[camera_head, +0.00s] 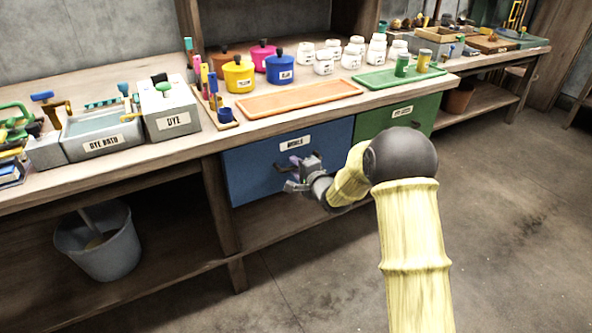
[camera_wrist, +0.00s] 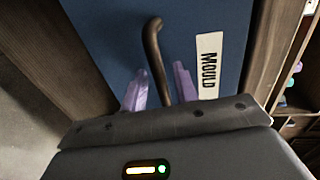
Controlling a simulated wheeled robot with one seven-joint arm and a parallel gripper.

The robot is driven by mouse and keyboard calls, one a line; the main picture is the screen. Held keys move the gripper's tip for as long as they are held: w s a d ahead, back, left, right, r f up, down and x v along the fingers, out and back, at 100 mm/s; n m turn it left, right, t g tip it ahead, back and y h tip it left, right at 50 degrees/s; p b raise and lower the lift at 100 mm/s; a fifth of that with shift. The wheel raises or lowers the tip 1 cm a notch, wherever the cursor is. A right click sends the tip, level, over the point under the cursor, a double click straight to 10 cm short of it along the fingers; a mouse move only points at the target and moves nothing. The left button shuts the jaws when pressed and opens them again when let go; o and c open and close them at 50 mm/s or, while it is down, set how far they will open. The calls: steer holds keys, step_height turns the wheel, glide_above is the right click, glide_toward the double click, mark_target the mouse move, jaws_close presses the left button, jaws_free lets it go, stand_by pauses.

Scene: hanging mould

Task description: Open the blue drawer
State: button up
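The blue drawer (camera_head: 255,165) sits under the worktop, and its front looks flush with the bench. It carries a white label, which reads MOULD in the wrist view (camera_wrist: 208,66). My gripper (camera_head: 297,180) is in front of the drawer, just below the label. In the wrist view the dark curved handle (camera_wrist: 153,42) runs down between the two purple fingertips of my gripper (camera_wrist: 158,80). The fingers are apart, one on each side of the handle, with gaps showing. The lower part of the handle is hidden behind my gripper. The handle is hard to make out in the head view.
A green drawer (camera_head: 380,124) is right of the blue one. Above stand an orange tray (camera_head: 300,97), a green tray (camera_head: 385,79), coloured pots and white jars. A grey bucket (camera_head: 104,245) stands on the lower shelf at left. The floor at right is clear.

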steer(key=shift+w+a, duration=0.15)
steer(key=shift+w, duration=0.1)
jaws_close()
